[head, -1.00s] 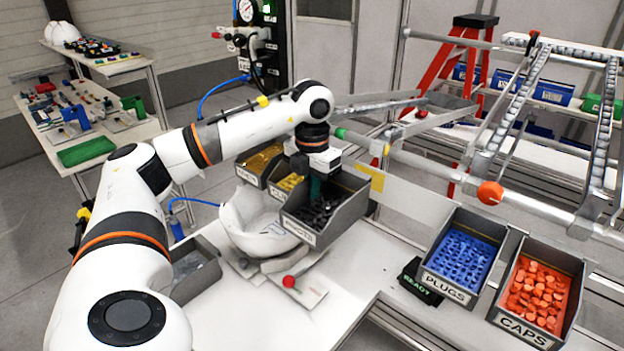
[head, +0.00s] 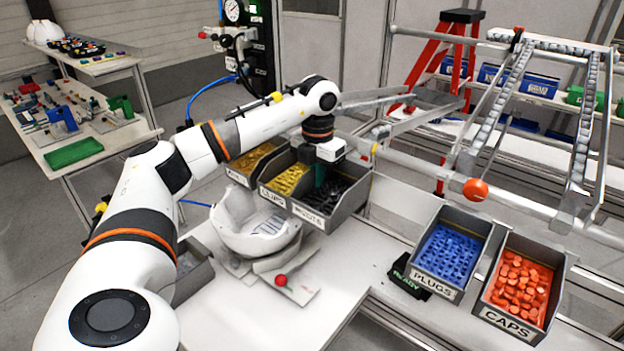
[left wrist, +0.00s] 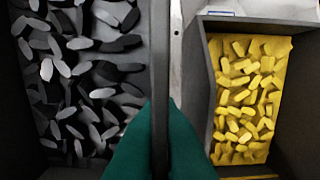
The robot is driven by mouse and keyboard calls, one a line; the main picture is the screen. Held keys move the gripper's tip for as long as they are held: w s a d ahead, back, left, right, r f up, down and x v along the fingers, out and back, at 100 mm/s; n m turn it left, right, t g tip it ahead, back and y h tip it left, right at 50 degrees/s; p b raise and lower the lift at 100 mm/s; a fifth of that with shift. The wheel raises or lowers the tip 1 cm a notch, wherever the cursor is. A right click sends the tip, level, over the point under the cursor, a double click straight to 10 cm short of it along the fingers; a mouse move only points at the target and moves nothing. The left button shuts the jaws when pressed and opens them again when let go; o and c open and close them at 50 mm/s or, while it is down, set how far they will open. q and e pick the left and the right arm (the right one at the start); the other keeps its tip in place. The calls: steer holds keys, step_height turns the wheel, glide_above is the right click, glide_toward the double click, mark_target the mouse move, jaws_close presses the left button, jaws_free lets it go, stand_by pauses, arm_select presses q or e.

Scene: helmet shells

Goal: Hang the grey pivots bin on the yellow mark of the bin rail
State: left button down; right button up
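The grey pivots bin (head: 349,205), full of dark pieces, is at the right end of the bin row in the head view, close beside the clips bin (head: 272,197). My left gripper (head: 320,176) comes down over it. In the left wrist view its teal fingers (left wrist: 159,112) are shut on the bin's side wall (left wrist: 159,50), one on each side. I cannot tell whether the bin rests on the rail. My right gripper is not in view.
A white helmet shell (head: 250,228) sits on a fixture before the bins, near a red knob (head: 280,280). The blue plugs bin (head: 447,253) and orange caps bin (head: 520,290) stand to the right. A metal frame with an orange end cap (head: 476,189) rises behind.

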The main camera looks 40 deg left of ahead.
mark_target(324, 181)
arm_select(q)
steer(key=shift+w+a+p, duration=0.15)
steer(key=shift+w+p, duration=0.15)
steer(key=shift+w, duration=1)
steer(key=shift+f+b, duration=0.65)
steer(key=shift+f, duration=0.45)
steer(key=c, duration=1.6)
jaws_free()
steer(key=shift+s, duration=0.1)
steer(key=shift+o, duration=0.2)
step_height(324, 181, up, 7)
steer(key=b, duration=0.2)
steer(key=shift+b, duration=0.3)
step_height(324, 181, up, 5)
steer(key=shift+p, duration=0.75)
